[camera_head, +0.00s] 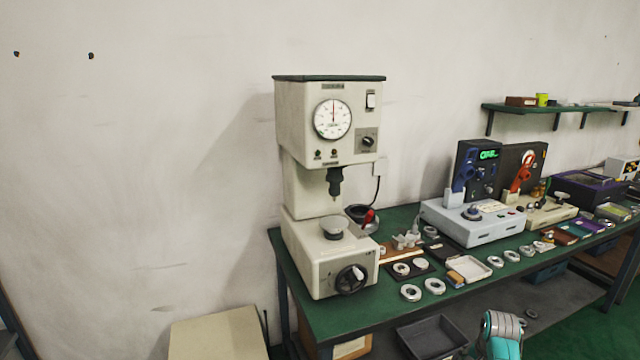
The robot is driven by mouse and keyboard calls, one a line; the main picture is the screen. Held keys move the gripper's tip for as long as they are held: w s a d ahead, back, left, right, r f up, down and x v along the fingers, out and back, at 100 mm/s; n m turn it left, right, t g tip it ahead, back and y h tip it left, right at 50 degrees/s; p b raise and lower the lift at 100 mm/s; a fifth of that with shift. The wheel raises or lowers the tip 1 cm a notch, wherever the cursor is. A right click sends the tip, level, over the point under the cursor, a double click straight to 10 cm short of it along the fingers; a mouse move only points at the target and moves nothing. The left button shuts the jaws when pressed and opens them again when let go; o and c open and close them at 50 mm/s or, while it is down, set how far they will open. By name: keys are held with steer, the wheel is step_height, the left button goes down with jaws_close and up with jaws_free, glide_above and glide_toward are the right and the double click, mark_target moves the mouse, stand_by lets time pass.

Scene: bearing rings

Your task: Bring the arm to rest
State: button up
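A grey and teal part of my arm (502,334) shows at the bottom edge, right of the middle. It stands in front of the green-topped workbench (385,318), over the floor side of the bench's front edge. My gripper is not in view, so I cannot see its fingers or whether it holds anything. The visible arm part appears apart from the things on the bench.
A tall press with a dial (333,118) stands at the bench's left end. Several metal rings (411,292) lie along the front. A white tray (469,269) and a pale blue instrument (475,222) sit behind. A dark bin (432,338) is below.

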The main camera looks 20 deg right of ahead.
steer(key=s+a+f+n+t, duration=0.2)
steer(key=s+a+f, duration=0.45)
steer(key=a, duration=0.45)
steer(key=s+a+f+n+t, duration=0.25)
steer(key=s+a+f, duration=0.35)
steer(key=a+f, duration=0.3)
steer(key=s+a+r+n+t, duration=0.2)
steer(key=s+a, duration=0.7)
steer(key=s+a+r+n+t, duration=0.1)
steer(key=s+a+r+n, duration=0.1)
steer(key=s+a+r, duration=0.3)
steer(key=s+a+r+n+t, duration=0.2)
steer(key=s+r, duration=0.2)
steer(key=s, duration=0.4)
steer(key=s+a+r+n+t+y, duration=0.1)
steer(key=s+a+r, duration=0.1)
steer(key=s+r, duration=0.3)
steer(key=s+a+r+n+t, duration=0.2)
steer(key=s+r, duration=0.4)
steer(key=r, duration=0.7)
steer(key=shift+r+y, duration=0.3)
steer(key=shift+y, duration=0.1)
